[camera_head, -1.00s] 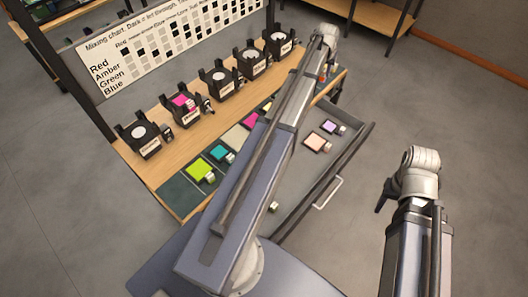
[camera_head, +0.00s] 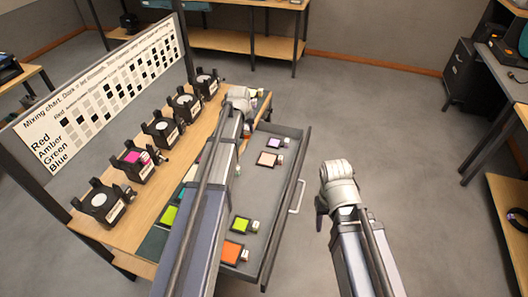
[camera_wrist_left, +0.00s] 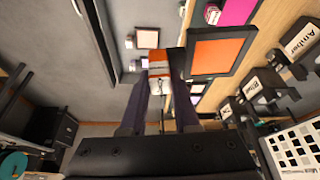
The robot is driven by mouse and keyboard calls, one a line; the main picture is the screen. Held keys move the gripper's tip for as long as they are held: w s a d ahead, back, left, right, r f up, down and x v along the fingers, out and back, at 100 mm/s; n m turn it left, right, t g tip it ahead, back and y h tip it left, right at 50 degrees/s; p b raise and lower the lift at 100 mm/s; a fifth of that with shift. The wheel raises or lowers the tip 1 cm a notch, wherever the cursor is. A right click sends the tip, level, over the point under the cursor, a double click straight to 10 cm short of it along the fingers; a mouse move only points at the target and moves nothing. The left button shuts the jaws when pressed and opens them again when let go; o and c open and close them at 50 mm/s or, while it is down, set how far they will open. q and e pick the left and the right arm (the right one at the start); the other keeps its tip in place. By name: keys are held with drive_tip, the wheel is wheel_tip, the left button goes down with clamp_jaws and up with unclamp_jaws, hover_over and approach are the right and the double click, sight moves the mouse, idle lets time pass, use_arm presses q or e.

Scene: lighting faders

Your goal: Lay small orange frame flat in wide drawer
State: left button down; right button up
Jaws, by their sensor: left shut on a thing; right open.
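My left gripper (camera_wrist_left: 160,100) is shut on the striped orange-and-white tab of an orange frame (camera_wrist_left: 215,55), a dark-bordered square panel. The frame shows in the left wrist view, above the bench edge and drawer; its height cannot be told. In the head view my arm hides the left fingers and this frame. The wide drawer (camera_head: 268,188) is pulled out from the bench. Another orange frame (camera_head: 231,252) lies at its near end, beside a lime frame (camera_head: 241,225). My right gripper (camera_head: 320,204) is open and empty, right of the drawer, mostly hidden by its wrist.
A peach frame (camera_head: 267,159) and a lilac frame (camera_head: 274,142) lie farther back in the drawer. Several black lamp holders (camera_head: 103,202) stand along the wooden bench. The chart board (camera_head: 110,85) rises behind them. The drawer's middle has bare floor.

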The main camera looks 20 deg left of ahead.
use_arm(q)
drive_tip(key=s+d+f+m+b, duration=0.1)
drive_tip(key=s+d, duration=0.6)
drive_tip(key=d, duration=0.2)
drive_tip(key=shift+s+d+f+m+h, duration=0.15)
drive_tip(key=shift+s+d+m+h, duration=0.05)
drive_tip(key=shift+m+h, duration=0.2)
drive_tip(key=shift+f, duration=0.1)
wheel_tip(320, 180, down, 30)
drive_tip(key=b, duration=3)
drive_tip(key=shift+f+b, duration=0.25)
drive_tip(key=shift+b, duration=0.05)
drive_tip(key=shift+f+b, duration=1.35)
drive_tip(key=c, duration=0.6)
unclamp_jaws()
drive_tip(key=shift+r, duration=0.1)
drive_tip(key=shift+s+r, duration=0.1)
drive_tip(key=p+v, duration=0.7)
drive_tip(key=shift+s+r, duration=0.15)
drive_tip(key=shift+r, duration=0.15)
